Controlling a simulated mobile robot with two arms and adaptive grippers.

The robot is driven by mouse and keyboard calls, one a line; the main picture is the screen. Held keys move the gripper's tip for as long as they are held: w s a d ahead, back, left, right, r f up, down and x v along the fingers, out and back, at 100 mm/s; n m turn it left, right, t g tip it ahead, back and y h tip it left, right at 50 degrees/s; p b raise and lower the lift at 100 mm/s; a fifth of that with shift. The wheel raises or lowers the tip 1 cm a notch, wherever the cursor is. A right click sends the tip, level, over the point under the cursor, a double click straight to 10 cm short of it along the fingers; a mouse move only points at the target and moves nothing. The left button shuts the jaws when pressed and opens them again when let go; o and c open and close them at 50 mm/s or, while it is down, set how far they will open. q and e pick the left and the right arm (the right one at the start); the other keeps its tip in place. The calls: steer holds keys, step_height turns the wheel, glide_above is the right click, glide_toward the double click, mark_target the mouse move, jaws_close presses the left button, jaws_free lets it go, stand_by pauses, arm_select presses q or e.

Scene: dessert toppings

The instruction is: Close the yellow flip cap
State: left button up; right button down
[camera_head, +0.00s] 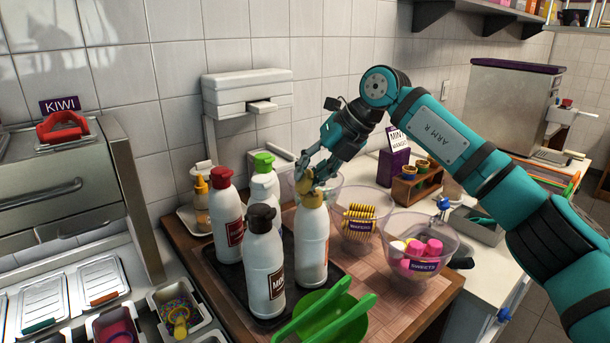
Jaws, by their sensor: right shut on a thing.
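A white bottle (311,243) with a yellow flip cap (312,198) stands upright at the right side of a dark tray (244,312). My right gripper (305,180) is at the top of this bottle, with its fingers closed around the yellow cap. The fingers partly hide the cap, so I cannot tell whether its lid is up or down. My left gripper is not in view.
Bottles with red (220,177), green (263,161) and dark brown (261,216) caps stand close on the left. Clear bowls of sweets (446,235) stand on the right. Green tongs (322,315) lie in front. A tiled wall is behind.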

steer(key=shift+d+y, duration=0.15)
steer(key=shift+y, duration=0.25)
steer(key=c, duration=1.3)
jaws_free()
steer(key=shift+o, duration=0.2)
steer(key=v, duration=1.2)
steer(key=shift+w, duration=0.1)
